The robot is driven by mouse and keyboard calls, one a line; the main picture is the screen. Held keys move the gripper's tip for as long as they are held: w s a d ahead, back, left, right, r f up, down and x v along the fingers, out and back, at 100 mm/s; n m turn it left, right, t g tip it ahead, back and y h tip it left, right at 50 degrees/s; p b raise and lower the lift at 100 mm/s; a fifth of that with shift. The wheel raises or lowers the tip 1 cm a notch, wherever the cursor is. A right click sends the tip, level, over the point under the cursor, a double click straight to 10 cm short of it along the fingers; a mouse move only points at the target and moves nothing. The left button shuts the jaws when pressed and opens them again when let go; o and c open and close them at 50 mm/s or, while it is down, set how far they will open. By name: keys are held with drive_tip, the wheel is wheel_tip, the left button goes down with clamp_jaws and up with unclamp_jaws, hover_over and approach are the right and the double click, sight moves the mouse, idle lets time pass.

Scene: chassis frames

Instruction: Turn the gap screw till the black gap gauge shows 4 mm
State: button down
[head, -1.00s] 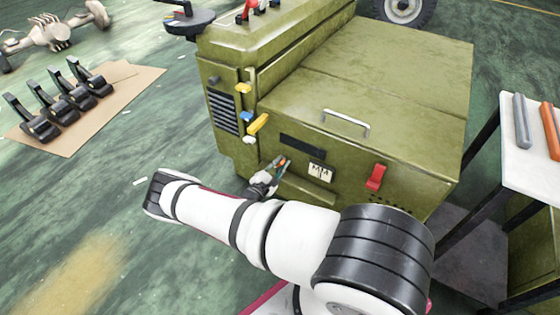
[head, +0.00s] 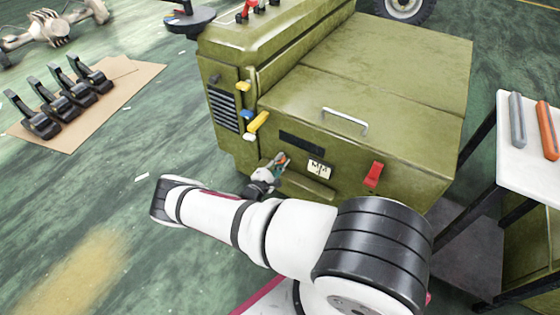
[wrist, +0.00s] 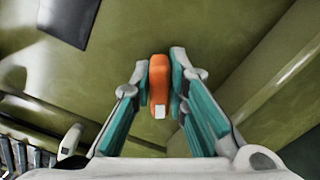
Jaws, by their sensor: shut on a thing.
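The orange gap screw (wrist: 158,84), with a white mark at its near end, stands between my two teal-padded fingertips in the wrist view. My gripper (wrist: 161,75) is shut on it. In the head view, my gripper (head: 279,162) is at the front of the olive green machine, low and left of a small white plate with black marks (head: 319,169). That plate looks like the gauge scale, but its reading is too small to tell. The fingers mostly hide the screw there.
The machine front (head: 345,165) also bears a dark slot (head: 302,141), a red lever (head: 373,174) and a yellow handle (head: 257,125). A white-topped stand (head: 525,150) with grey and orange bars is at the right. Several black clamps lie on cardboard at the left.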

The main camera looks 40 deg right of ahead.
drive_tip(key=c, duration=1.6)
unclamp_jaws()
drive_tip(key=v, duration=1.2)
drive_tip(key=shift+a+r, duration=0.1)
